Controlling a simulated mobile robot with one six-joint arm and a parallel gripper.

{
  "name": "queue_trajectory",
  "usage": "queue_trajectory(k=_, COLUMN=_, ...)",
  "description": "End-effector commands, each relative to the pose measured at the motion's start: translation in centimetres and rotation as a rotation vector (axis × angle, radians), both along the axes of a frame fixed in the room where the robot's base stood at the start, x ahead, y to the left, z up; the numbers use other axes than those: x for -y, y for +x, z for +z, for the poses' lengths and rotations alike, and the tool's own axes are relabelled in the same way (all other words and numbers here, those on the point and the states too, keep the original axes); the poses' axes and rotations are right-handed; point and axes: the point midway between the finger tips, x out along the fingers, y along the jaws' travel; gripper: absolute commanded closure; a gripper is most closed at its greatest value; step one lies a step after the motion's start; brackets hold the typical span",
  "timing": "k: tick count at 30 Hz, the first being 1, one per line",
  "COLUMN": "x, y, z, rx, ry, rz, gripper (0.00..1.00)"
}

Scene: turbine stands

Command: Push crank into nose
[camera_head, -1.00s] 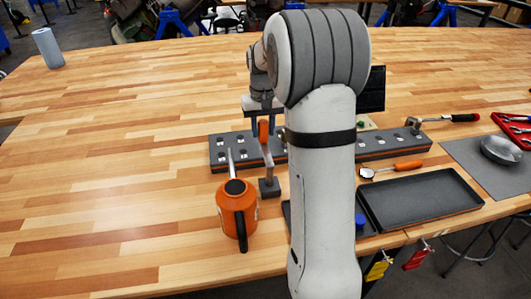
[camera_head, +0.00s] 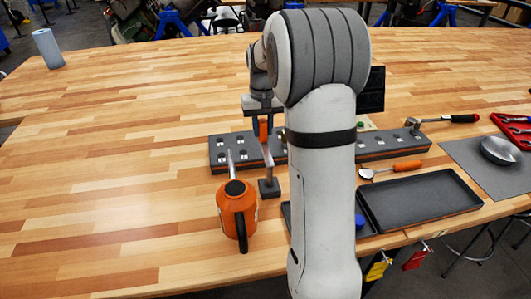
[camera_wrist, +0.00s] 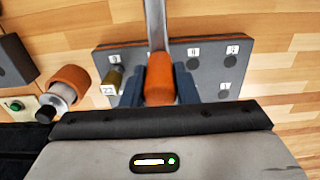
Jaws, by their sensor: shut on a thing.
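My gripper (camera_wrist: 160,88) is shut on the orange grip of the crank (camera_wrist: 160,72), with one finger on each side in the wrist view. A grey bar (camera_wrist: 155,25) runs from the grip to the top of that view. In the head view, my gripper (camera_head: 263,127) is above the crank, whose grey bar (camera_head: 267,156) slopes down to a small dark block (camera_head: 269,188). I cannot tell which part is the nose, nor how the bar meets the block.
A dark numbered rack (camera_head: 381,151) lies behind the block. An orange oil can (camera_head: 236,208) stands close to its left. A dark tray (camera_head: 425,195), an orange-handled tool (camera_head: 405,166) and a hammer (camera_head: 452,118) lie right.

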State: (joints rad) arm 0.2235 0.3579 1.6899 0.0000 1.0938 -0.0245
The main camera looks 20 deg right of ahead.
Motion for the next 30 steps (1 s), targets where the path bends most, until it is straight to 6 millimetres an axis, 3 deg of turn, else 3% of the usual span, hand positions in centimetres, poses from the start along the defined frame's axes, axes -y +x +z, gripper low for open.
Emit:
queue_trajectory(k=16, x=0.0, y=0.0, z=1.0, rx=0.001, ry=0.000, rz=0.000, gripper=1.00)
queue_trajectory(k=30, x=0.0, y=0.0, z=3.8, rx=0.001, ry=0.000, rz=0.000, gripper=1.00)
